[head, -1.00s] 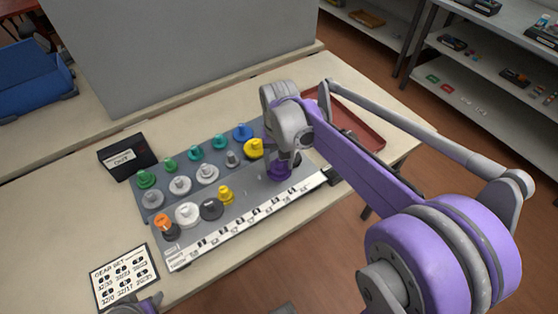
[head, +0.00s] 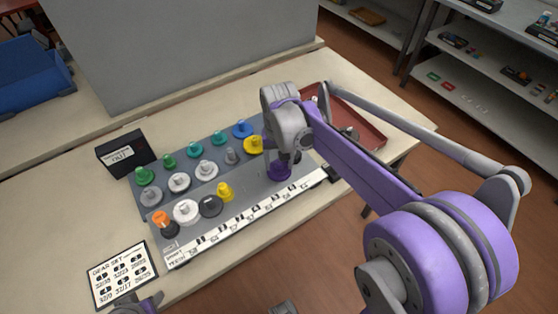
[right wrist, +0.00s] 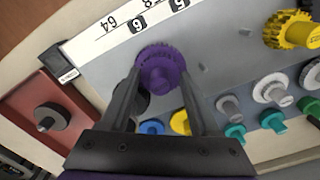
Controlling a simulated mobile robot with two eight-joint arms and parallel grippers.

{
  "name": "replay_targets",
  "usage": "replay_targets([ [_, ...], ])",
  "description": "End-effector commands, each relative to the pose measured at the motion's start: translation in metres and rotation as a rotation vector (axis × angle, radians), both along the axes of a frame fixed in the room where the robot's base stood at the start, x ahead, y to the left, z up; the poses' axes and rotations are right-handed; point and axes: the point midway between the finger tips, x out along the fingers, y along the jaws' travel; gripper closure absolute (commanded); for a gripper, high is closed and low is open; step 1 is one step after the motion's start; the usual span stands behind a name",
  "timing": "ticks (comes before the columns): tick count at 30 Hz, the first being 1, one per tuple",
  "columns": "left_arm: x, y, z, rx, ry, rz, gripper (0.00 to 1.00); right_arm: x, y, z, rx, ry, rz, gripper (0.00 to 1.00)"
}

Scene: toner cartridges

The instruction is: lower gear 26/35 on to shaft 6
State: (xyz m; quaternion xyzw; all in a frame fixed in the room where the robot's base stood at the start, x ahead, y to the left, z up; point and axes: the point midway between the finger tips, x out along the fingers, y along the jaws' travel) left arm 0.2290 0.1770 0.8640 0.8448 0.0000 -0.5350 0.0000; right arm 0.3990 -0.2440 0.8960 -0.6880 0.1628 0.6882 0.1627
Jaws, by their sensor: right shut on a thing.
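My right gripper (right wrist: 161,78) is shut on a purple toothed gear (right wrist: 163,66), with a finger on either side of its hub. In the head view the gear (head: 279,173) shows below the gripper, low over the right part of the grey board (head: 240,198). Shaft 6 cannot be made out; the gear and fingers cover the spot below. In the right wrist view the white label strip (right wrist: 105,27) with upside-down digits, one of them a 6, runs close by the gear. I cannot tell whether the gear touches the board.
Several other gears stand on the board, among them a yellow one (head: 253,146) and a blue one (head: 242,129) close to my right gripper. A red tray (head: 372,137) holding a dark part lies to the right. A black box (head: 126,154) and a gear-set card (head: 122,274) are at left.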

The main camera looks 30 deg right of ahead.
Motion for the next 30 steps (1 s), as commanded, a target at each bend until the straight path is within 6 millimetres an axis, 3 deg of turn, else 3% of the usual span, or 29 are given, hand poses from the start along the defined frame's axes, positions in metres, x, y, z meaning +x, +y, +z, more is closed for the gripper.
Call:
replay_targets([
  [11, 0.000, 0.000, 0.000, 0.000, 0.000, 0.000, 0.50, 0.000, 0.000, -0.001, 0.000, 0.000, 0.000, 0.94],
  [12, 0.000, 0.000, 0.000, 0.000, 0.000, 0.000, 0.50, 0.000, 0.000, -0.001, 0.000, 0.000, 0.000, 0.32],
  [17, 0.000, 0.000, 0.000, 0.000, 0.000, 0.000, 0.50, 0.000, 0.000, -0.001, 0.000, 0.000, 0.000, 0.03],
  [26, 0.000, 0.000, 0.000, 0.000, 0.000, 0.000, 0.50, 0.000, 0.000, 0.000, 0.000, 0.000, 0.000, 0.03],
  [30, 0.000, 0.000, 0.001, 0.000, 0.000, 0.000, 0.50, 0.000, 0.000, 0.012, 0.000, 0.000, 0.000, 0.03],
])
